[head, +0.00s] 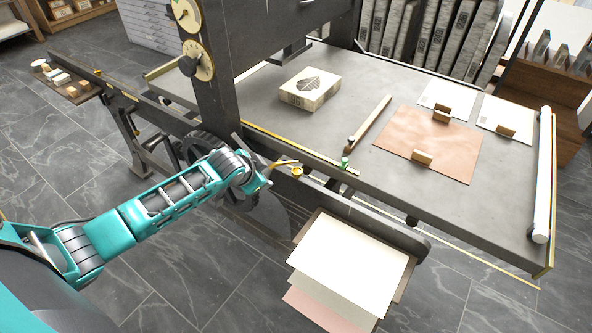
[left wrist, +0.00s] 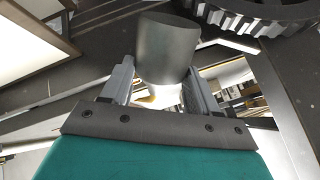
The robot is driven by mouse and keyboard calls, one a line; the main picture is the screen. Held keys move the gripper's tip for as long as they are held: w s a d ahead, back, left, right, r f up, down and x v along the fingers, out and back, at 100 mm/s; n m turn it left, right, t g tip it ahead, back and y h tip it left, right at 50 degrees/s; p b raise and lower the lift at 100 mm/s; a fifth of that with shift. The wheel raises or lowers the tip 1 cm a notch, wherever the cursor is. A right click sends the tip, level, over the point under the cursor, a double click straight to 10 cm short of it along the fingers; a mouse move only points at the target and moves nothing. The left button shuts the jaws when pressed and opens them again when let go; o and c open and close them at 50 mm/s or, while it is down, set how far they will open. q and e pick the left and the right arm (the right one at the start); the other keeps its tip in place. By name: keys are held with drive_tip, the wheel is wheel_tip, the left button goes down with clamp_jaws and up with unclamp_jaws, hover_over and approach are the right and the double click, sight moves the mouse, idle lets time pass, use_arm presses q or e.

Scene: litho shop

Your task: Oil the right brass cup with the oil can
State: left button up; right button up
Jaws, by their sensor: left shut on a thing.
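My left gripper (head: 259,184) is beside the front rail of the press, shut on the oil can. In the left wrist view the can's grey cylindrical body (left wrist: 167,50) sits between the two fingers (left wrist: 155,90). In the head view the gripper mostly hides the body, and the thin brass spout (head: 284,163) points right. A small brass cup (head: 297,171) is on the rail, just below and right of the spout tip. I cannot tell whether the tip is over the cup or only near it. My right gripper is not in view.
The press bed (head: 350,90) carries a litho stone (head: 309,89), a wooden bar (head: 370,122) and a brown sheet (head: 425,140). A spoked wheel (head: 205,145) stands behind my left wrist. A paper stack (head: 350,263) sits below the rail. A small green item (head: 345,163) is right of the cup.

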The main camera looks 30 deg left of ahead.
use_arm(q)
drive_tip(key=shift+s+a+r+n+t+h, duration=0.15)
drive_tip(key=shift+r+n+t+h, duration=0.15)
drive_tip(key=shift+r+t+h, duration=0.5)
drive_tip(key=r+t+b, duration=0.1)
drive_tip(key=t, duration=0.1)
drive_tip(key=r+n+t+h+b, duration=0.1)
drive_tip(key=shift+t+b, duration=0.3)
drive_tip(key=shift+t, duration=0.1)
drive_tip(key=shift+r+n+t+h, duration=0.3)
drive_tip(key=shift+r, duration=0.15)
drive_tip(key=shift+s, duration=0.2)
drive_tip(key=s+r+t+b, duration=0.1)
drive_tip(key=s+n+t+h, duration=0.1)
drive_tip(key=shift+s+a+r+t+b, duration=0.1)
drive_tip(key=shift+s+r+t+b, duration=0.1)
drive_tip(key=shift+r+t+b, duration=0.15)
drive_tip(key=shift+s+r+n+t, duration=0.45)
drive_tip(key=shift+r+t, duration=0.1)
drive_tip(key=shift+r, duration=0.1)
